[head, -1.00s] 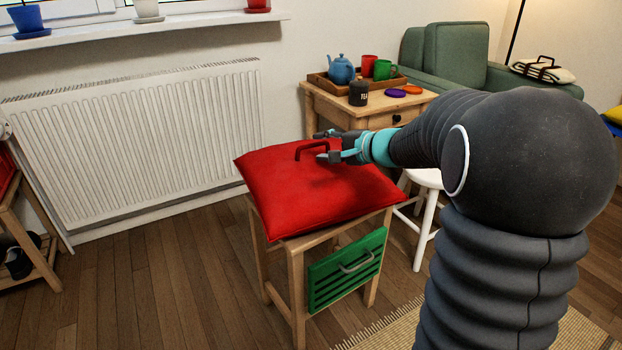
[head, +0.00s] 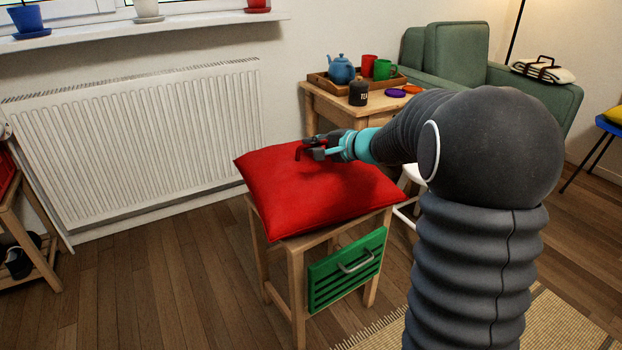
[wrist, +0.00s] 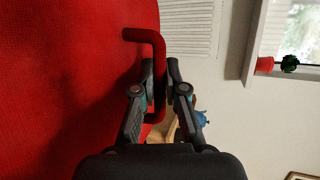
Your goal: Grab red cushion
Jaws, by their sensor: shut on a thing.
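The red cushion (head: 305,200) lies on a wooden stool-like stand (head: 256,222) in the head view. A red handle stands up from its top; the handle (wrist: 158,48) shows clearly in the wrist view. My gripper (head: 308,148) is over the top of the cushion, with its fingers at this handle. In the wrist view, my gripper (wrist: 160,75) has one finger on each side of the handle's bar and is shut on it. The cushion fills the left of the wrist view (wrist: 60,80). Part of the handle is hidden by the fingers.
A small wooden table (head: 325,103) behind holds a tray with a blue teapot (head: 341,70), mugs, a dark tin (head: 358,93) and coasters. A white stool is partly hidden behind my arm. A radiator (head: 140,140) is at the left. A green slatted panel (head: 346,268) hangs on the stand.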

